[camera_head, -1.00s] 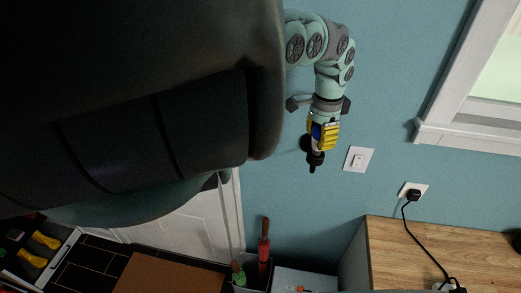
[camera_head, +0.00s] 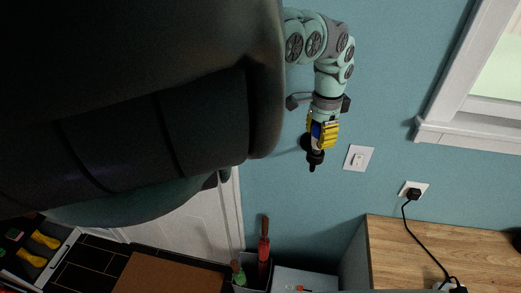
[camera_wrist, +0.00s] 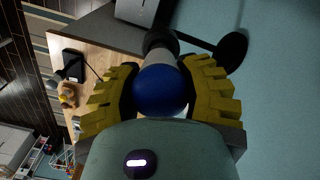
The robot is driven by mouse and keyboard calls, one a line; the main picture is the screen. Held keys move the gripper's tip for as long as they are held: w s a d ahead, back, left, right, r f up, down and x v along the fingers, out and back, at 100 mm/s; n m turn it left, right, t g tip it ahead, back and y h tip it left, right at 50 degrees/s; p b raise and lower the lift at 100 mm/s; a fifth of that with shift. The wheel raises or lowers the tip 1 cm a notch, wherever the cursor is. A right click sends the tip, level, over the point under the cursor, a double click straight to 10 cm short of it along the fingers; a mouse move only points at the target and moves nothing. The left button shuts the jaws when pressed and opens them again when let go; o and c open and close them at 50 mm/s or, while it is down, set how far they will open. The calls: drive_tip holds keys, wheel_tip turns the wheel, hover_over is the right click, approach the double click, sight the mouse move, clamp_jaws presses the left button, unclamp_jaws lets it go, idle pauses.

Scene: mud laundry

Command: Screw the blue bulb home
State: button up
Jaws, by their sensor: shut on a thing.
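The blue bulb (camera_wrist: 160,90) sits between the yellow fingers of my gripper (camera_wrist: 163,88) in the wrist view, with a pale neck beyond the blue globe. Its far end meets a dark lamp holder (camera_wrist: 160,40) on an arm from a round dark wall plate (camera_wrist: 232,50). In the head view my gripper (camera_head: 323,132) is shut around the bulb, and a little blue (camera_head: 316,130) shows between the fingers. The dark holder (camera_head: 314,157) is just below them. The bulb's thread is hidden, so I cannot tell how deep it sits.
A light switch (camera_head: 358,158) is on the wall right of the gripper. A wooden counter (camera_head: 400,250) with a black cord (camera_head: 425,245) and a plugged outlet (camera_head: 413,192) is at lower right. A window frame (camera_head: 450,130) is at upper right. A red umbrella (camera_head: 264,250) stands below.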

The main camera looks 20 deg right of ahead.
drive_tip(key=shift+f+b, duration=0.75)
drive_tip(key=shift+b, duration=0.4)
idle(1.9)
drive_tip(key=shift+f, duration=0.1)
drive_tip(key=shift+a+m+b, duration=0.1)
drive_tip(key=shift+m+b, duration=0.75)
drive_tip(key=shift+m, duration=0.05)
drive_tip(key=shift+m+b, duration=0.3)
drive_tip(key=shift+m, duration=0.2)
drive_tip(key=shift+m+b, duration=1.2)
drive_tip(key=shift+s+m+b, duration=0.1)
drive_tip(key=shift+m+b, duration=0.2)
drive_tip(key=shift+m, duration=0.1)
